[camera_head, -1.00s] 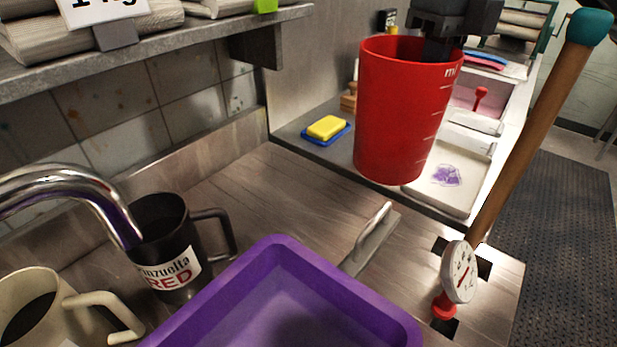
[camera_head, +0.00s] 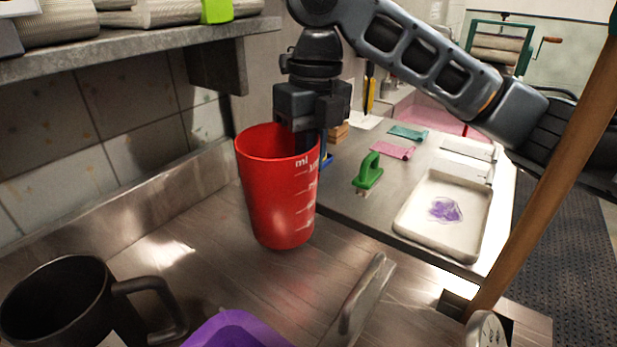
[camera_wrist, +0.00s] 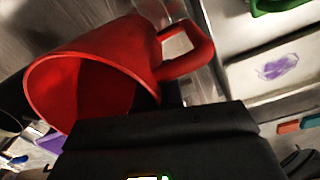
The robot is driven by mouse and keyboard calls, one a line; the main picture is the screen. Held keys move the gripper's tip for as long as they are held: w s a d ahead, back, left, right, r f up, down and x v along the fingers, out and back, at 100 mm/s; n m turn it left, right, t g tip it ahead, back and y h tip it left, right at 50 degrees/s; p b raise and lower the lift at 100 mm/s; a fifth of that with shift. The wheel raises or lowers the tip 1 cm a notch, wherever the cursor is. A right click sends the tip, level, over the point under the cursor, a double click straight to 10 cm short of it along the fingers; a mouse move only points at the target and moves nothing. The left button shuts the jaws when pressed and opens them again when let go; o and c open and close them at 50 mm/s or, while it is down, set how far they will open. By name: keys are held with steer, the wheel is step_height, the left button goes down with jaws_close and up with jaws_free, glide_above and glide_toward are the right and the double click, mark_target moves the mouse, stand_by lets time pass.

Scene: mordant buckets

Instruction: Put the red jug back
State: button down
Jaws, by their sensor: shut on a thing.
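The red jug (camera_head: 275,195) is upright with white measuring marks and "ml" on its side. My gripper (camera_head: 307,135) is at the jug's right rim and is shut on it; the fingertips are partly hidden at the rim. In the wrist view the jug (camera_wrist: 100,70) fills the upper left, with its open mouth toward the camera and its handle on the right. In the head view the jug is over the steel worktop; I cannot tell whether its base touches the steel.
A black mug (camera_head: 60,305) stands at lower left, and a purple tub (camera_head: 235,330) at the bottom edge. A metal handle (camera_head: 357,300) sticks up right of the tub. A white tray (camera_head: 445,215) and a green-handled tool (camera_head: 368,172) lie to the right. A wooden pole (camera_head: 545,190) slants in front.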

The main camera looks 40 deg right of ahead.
steer(key=shift+a+f, duration=0.1)
steer(key=shift+f, duration=1.95)
steer(key=shift+f, duration=0.2)
steer(key=c, duration=1.3)
jaws_free()
steer(key=shift+o, duration=0.2)
steer(key=shift+r, duration=3.95)
